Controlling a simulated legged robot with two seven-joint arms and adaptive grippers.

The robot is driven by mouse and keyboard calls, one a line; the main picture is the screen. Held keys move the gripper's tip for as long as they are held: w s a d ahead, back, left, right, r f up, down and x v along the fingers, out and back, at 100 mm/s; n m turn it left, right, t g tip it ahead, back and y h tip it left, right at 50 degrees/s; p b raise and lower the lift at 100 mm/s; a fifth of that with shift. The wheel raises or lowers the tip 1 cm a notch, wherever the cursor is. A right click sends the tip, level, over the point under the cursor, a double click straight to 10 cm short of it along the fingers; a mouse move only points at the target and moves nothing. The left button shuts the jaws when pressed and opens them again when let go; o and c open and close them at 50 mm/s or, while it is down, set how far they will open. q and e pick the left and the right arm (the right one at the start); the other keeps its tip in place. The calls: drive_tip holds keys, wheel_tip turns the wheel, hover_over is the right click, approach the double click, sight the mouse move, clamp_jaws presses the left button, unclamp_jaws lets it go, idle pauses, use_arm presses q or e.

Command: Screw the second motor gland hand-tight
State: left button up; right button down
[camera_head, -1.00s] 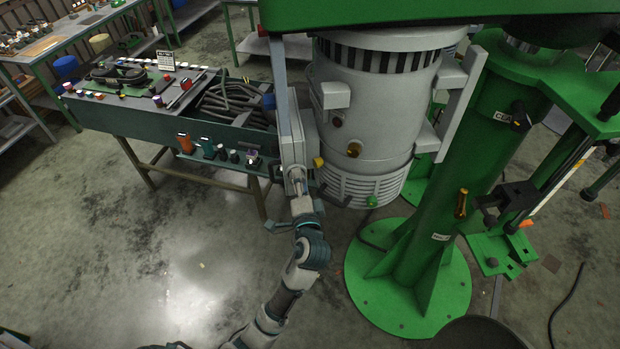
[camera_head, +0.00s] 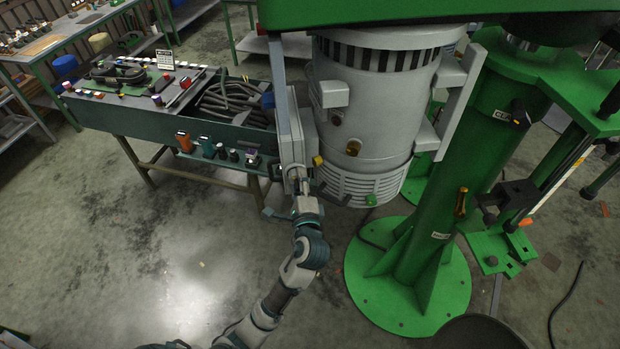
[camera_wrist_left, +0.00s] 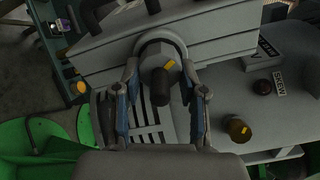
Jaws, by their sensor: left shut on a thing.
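The grey motor (camera_head: 375,115) hangs below the green machine head in the head view. My left gripper (camera_head: 303,186) reaches up to the motor's lower left side. In the left wrist view, the fingers of my left gripper (camera_wrist_left: 163,98) stand on either side of a dark, round gland (camera_wrist_left: 161,90) with a yellow mark, and are shut on it. The gland sits in front of a round grey collar on the housing. How deep the held gland is seated cannot be told. My right gripper is not in view.
A green column (camera_head: 455,170) with a round base stands right of the motor. A workbench (camera_head: 190,118) with cables and small parts stands behind at the left. Floor at the lower left is clear.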

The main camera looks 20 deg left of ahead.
use_arm(q)
drive_tip(key=shift+r, duration=0.4)
drive_tip(key=o, duration=1.1)
drive_tip(key=shift+o, duration=0.2)
drive_tip(key=shift+f, duration=0.1)
drive_tip(key=v, duration=1.2)
drive_tip(key=shift+d, duration=0.3)
drive_tip(key=shift+w+a, duration=0.1)
drive_tip(key=shift+a, duration=0.05)
